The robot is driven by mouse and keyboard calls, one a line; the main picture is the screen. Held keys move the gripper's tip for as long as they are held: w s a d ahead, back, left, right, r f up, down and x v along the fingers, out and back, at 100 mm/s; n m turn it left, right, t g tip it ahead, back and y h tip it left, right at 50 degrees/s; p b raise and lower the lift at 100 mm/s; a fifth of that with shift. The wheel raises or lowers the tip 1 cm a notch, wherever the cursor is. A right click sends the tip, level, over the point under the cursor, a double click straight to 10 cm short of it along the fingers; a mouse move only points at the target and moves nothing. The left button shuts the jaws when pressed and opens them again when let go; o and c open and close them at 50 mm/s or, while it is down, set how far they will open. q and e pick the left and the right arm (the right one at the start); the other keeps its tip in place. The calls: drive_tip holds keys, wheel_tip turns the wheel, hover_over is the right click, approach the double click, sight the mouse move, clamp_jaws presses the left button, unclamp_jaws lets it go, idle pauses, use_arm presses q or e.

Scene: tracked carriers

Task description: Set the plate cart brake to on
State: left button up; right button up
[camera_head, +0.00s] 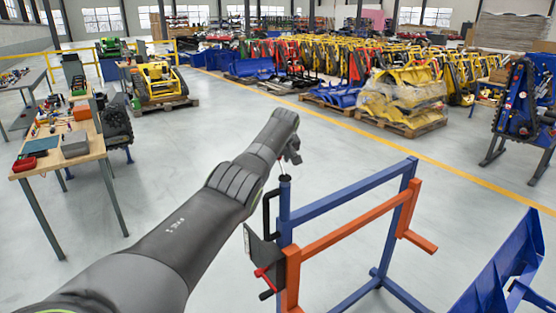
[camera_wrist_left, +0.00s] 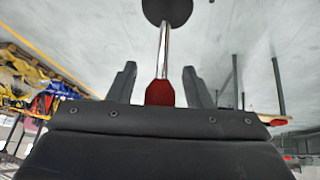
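A blue and orange frame (camera_head: 345,195), which looks like the plate cart, stands at front centre right. Its near blue post has a black cap (camera_head: 285,178), with a thin rod above it. My left gripper (camera_head: 293,153) is just above this post. In the left wrist view a red knob (camera_wrist_left: 160,92) on a silver rod (camera_wrist_left: 163,50) lies between the spread fingertips, with visible gaps at its sides. The rod runs to a black disc (camera_wrist_left: 167,11). A black plate with a red lever (camera_head: 267,277) sits low on the post. I cannot tell the brake setting. My right gripper is out of view.
A blue angled part (camera_head: 505,265) stands at front right. A workbench (camera_head: 85,150) with tools is at the left. Palletised yellow machines (camera_head: 405,100) stand behind. The grey floor between the workbench and the frame is clear.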

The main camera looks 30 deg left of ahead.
use_arm(q)
drive_tip(key=shift+s, duration=0.1)
drive_tip(key=shift+b+v, duration=0.75)
drive_tip(key=shift+v, duration=0.45)
drive_tip(key=b+v, duration=0.5)
drive_tip(key=v, duration=1)
